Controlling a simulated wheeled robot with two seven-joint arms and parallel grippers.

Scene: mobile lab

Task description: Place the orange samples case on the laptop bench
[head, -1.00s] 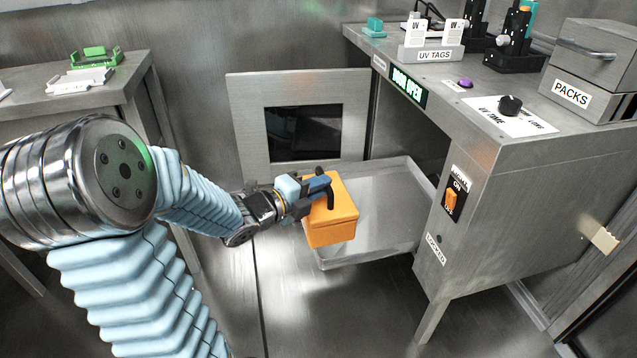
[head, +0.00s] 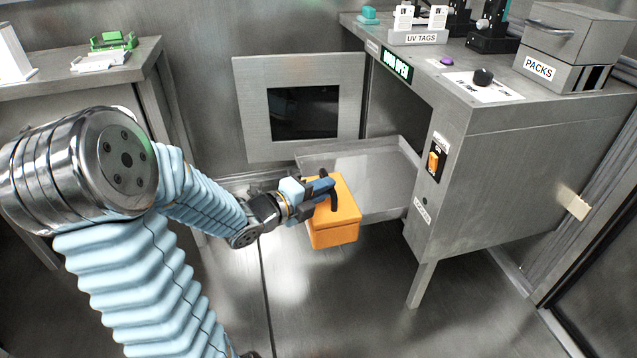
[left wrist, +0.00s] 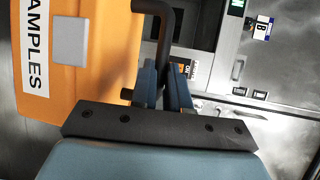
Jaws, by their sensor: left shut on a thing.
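The orange samples case (head: 335,228) hangs from my left gripper (head: 325,190) in the head view, in front of the open tray of the UV cabinet. The gripper is shut on the case's black handle. In the left wrist view the case (left wrist: 85,80) fills the left side, with part of its SAMPLES label showing, and the fingers of my left gripper (left wrist: 165,85) are at the handle. The laptop bench cannot be made out for sure; a metal bench (head: 100,80) at the left holds green and white items. My right gripper is not in view.
The UV cabinet (head: 500,170) stands at the right, with its door (head: 250,110) open and its metal tray (head: 390,165) pulled out behind the case. A PACKS box (head: 565,45) and UV tags (head: 420,38) stand on top. Bare floor shows below the case.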

